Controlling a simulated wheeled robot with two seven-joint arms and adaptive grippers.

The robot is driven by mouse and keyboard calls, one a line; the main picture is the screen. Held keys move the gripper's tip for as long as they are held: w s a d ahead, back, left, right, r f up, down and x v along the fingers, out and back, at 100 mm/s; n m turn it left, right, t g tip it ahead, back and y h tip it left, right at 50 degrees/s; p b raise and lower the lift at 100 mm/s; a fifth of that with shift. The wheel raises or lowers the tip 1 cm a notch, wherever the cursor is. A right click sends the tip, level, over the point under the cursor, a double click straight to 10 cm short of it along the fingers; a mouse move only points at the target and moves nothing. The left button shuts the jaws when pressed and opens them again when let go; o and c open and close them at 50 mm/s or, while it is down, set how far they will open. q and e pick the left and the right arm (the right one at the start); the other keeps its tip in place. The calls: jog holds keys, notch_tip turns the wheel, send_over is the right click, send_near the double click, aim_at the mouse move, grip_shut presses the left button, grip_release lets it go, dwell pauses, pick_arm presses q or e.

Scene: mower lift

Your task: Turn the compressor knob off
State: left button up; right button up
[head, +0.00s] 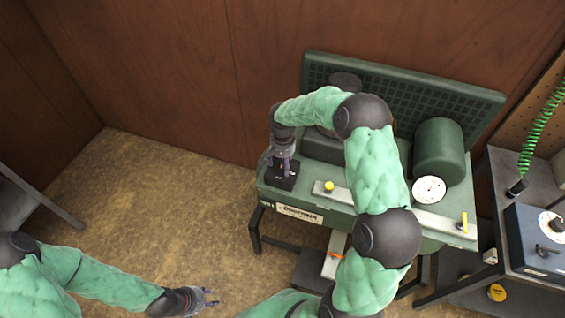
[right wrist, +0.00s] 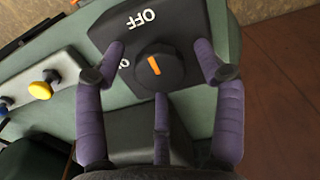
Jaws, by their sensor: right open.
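The compressor knob (right wrist: 158,70) is round and black with an orange mark, on a black plate (right wrist: 105,35) on the green compressor (head: 325,150). The mark slants up and left in the right wrist view, roughly toward the word OFF. An ON label is partly hidden beside the left finger. My right gripper (right wrist: 158,62) is open, its purple fingers spread around the knob; I cannot tell whether they touch it. In the head view my right gripper (head: 282,160) is above the black plate. My left gripper (head: 209,297) is open and empty over the floor.
A yellow knob (head: 328,187), a gauge (head: 429,190) and a yellow-handled valve (head: 463,222) sit along the compressor's front strip. A bench with a blue box (head: 535,240) stands at right. A grey table (head: 25,205) edge is at left. The floor between is clear.

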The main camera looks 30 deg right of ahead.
aim_at(282, 164)
jog(key=shift+r, duration=0.15)
notch_tip(282, 164, up, 12)
dwell(0.5)
jog(key=shift+f, duration=0.2)
